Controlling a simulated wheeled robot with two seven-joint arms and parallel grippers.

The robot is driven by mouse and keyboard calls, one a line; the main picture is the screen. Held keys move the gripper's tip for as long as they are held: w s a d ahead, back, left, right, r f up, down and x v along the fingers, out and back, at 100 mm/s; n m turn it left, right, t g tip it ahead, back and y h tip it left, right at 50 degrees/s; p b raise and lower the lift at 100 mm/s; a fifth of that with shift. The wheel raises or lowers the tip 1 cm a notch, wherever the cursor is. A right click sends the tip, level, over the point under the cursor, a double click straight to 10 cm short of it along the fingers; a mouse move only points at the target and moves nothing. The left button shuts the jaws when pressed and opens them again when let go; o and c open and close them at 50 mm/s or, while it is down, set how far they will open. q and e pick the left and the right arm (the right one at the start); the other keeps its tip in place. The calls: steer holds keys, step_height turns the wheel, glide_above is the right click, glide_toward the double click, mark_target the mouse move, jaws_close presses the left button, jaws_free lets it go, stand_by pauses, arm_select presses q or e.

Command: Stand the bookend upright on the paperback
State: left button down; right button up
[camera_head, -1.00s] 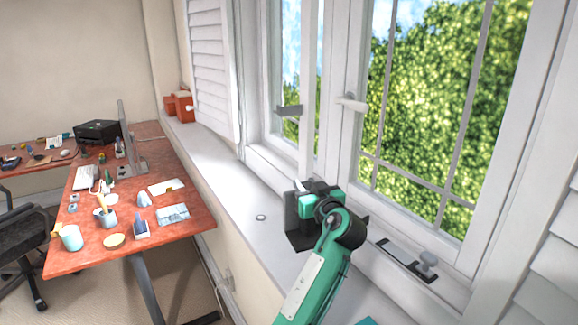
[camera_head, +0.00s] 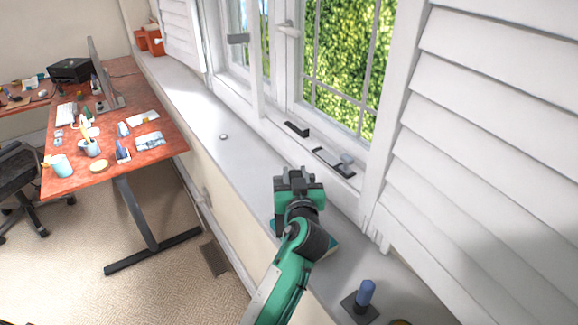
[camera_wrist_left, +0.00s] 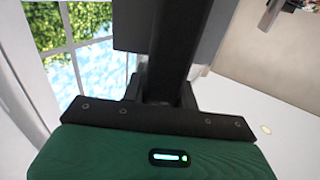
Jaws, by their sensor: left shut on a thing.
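My left gripper (camera_head: 297,180) is over the window sill, with its green arm coming up from below. It is shut on the dark bookend. In the left wrist view the bookend (camera_wrist_left: 178,45) shows as a black upright strip with grey faces beside it, between the fingers. In the head view I cannot clearly separate the bookend from the dark gripper parts. The paperback (camera_head: 332,243) shows only as a teal edge beneath and beside my left gripper and wrist. Whether the bookend touches it is hidden. My right gripper is not in view.
A blue-knobbed object on a dark base (camera_head: 363,298) stands on the near sill. A metal plate with a knob (camera_head: 334,161) and a dark bar (camera_head: 297,129) lie by the window frame. The sill beyond is clear apart from a small disc (camera_head: 224,137). A cluttered desk (camera_head: 120,150) stands left.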

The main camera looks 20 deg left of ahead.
arm_select(q)
steer(key=shift+s+d, duration=0.1)
step_height(320, 180, down, 3)
steer(key=shift+r+b, duration=0.1)
steer(key=shift+b, duration=0.5)
steer(key=shift+f, duration=0.2)
stand_by(0.6)
steer(key=shift+f+b, duration=0.3)
steer(key=shift+b, duration=0.3)
steer(key=shift+f, duration=0.25)
stand_by(0.4)
steer(key=shift+f+b, duration=0.1)
steer(key=shift+b, duration=0.3)
stand_by(0.3)
